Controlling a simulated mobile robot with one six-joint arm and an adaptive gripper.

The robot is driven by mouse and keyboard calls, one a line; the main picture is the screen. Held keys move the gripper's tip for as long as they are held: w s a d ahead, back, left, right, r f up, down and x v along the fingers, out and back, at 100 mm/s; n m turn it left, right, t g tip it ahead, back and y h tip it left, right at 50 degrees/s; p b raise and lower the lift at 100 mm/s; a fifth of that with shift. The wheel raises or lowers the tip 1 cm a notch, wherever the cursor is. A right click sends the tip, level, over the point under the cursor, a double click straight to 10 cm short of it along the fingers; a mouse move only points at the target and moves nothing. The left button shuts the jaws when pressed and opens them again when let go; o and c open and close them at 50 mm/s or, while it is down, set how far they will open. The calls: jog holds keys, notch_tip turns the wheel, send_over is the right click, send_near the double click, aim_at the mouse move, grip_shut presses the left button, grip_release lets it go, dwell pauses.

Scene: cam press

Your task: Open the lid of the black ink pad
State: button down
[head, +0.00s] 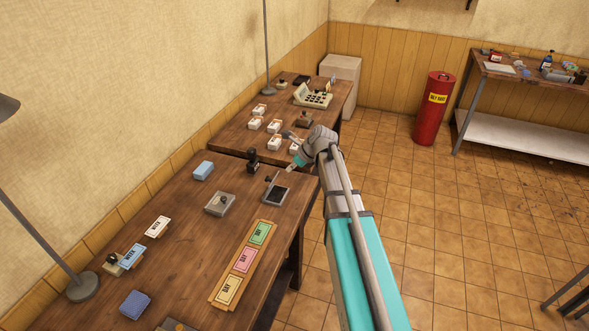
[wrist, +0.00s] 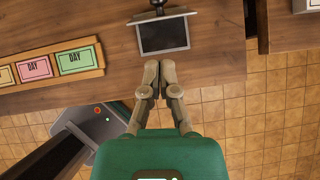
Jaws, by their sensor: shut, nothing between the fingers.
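The black ink pad (head: 276,194) is a small grey tray with a dark pad face, near the right edge of the near table. The wrist view shows its dark face (wrist: 163,36) uncovered. Its lid (wrist: 161,17) appears swung up at the far edge, seen nearly edge-on, with a dark knob behind it. My gripper (wrist: 159,72) is shut and empty, with its fingertips together just short of the pad's near edge in the wrist view. In the head view my gripper (head: 291,167) is beside the pad; I cannot tell its exact height.
A second grey pad (head: 220,203) with a knobbed closed lid sits to the left. A dark stamp (head: 252,160) stands behind. A wooden rack (head: 244,264) of coloured DAY cards lies nearer. Several white blocks sit on the far table (head: 236,131).

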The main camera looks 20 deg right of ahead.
aim_at(269, 179)
jog(key=b+x, duration=0.2)
jog(key=x, duration=0.1)
jog(key=b+x, duration=0.2)
jog(key=x, duration=0.1)
jog(key=a+r+b+x, duration=0.1)
jog(key=x, duration=0.2)
jog(key=shift+w+f+b, duration=0.1)
jog(key=shift+w+b, duration=0.3)
jog(key=shift+w+a, duration=0.15)
jog(key=shift+a, duration=0.2)
jog(key=shift+w+f, duration=0.15)
jog(key=shift+d, duration=0.1)
jog(key=shift+w, duration=0.1)
